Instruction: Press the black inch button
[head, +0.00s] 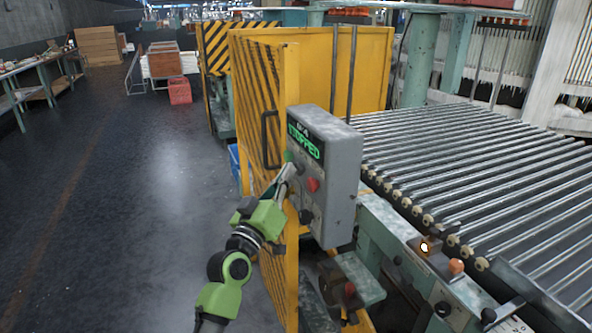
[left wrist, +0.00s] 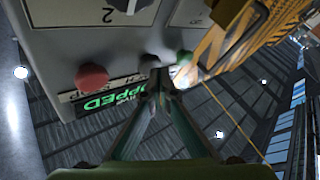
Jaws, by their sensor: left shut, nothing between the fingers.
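The grey control box (head: 340,165) hangs at the yellow fence, with a green lit display (head: 304,141) reading STOPPED. A red button (head: 313,184) sits on its face, with a dark knob (head: 305,217) below it. In the left wrist view a small black button (left wrist: 148,62) shows between the red button (left wrist: 92,77) and a green button (left wrist: 183,57). Its label is not readable. My left gripper (head: 290,168) is shut and empty, its tips in front of the panel. In the wrist view its tips (left wrist: 161,76) overlap the black button's edge; I cannot tell whether they touch.
A yellow mesh gate (head: 285,210) stands close beside my left gripper. A roller conveyor (head: 480,180) lies to the right, with a small control panel (head: 450,300) in front. The dark floor (head: 150,220) on the left is clear. A red crate (head: 180,91) stands farther back.

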